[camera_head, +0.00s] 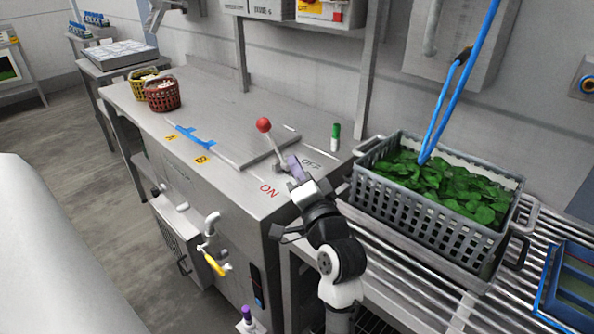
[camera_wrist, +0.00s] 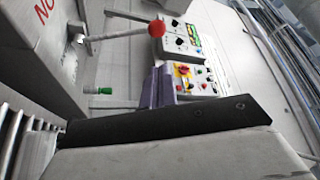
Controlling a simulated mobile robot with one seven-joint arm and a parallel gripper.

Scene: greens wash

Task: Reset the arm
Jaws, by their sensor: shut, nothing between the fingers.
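My gripper (camera_head: 296,168) is at the front right corner of the steel counter, close to a lever with a red ball knob (camera_head: 263,125). Its purple fingers are together with nothing held. In the wrist view, my gripper (camera_wrist: 157,88) shows its purple fingers in the middle, and the red knob (camera_wrist: 157,28) lies beyond them on its metal rod. The lever stands between the "ON" and "OFF" markings, leaning up and to the left in the head view. Whether a finger touches the lever's base cannot be told.
A grey crate of green leaves (camera_head: 430,213) sits right of my arm on a roller rack, with a blue hose above it. Red (camera_head: 162,97) and yellow (camera_head: 137,88) baskets stand at the counter's far left. A yellow-handled tap (camera_head: 215,265) juts from the front.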

